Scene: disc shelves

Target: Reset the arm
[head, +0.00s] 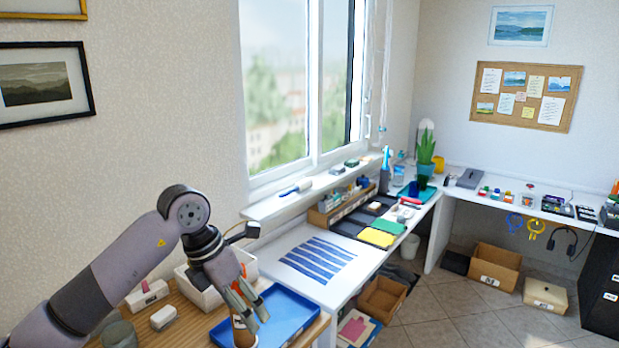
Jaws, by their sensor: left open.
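My left arm comes in from the lower left in the head view. Its gripper (244,309) points down over the wooden table, above the blue tray's left part. The fingers are apart. A brown and white object (243,331) shows just below the fingertips; I cannot tell whether they touch it. The blue tray (290,312) lies on the wooden table (187,325), partly hidden by the gripper. My right gripper is not in view.
A white bin (190,283) stands behind the gripper, against the wall side. White boxes (147,294) and a grey-green container (118,334) stand at the left. A white desk (322,290) with a striped mat (317,261) adjoins at the right. Open floor (440,308) lies beyond.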

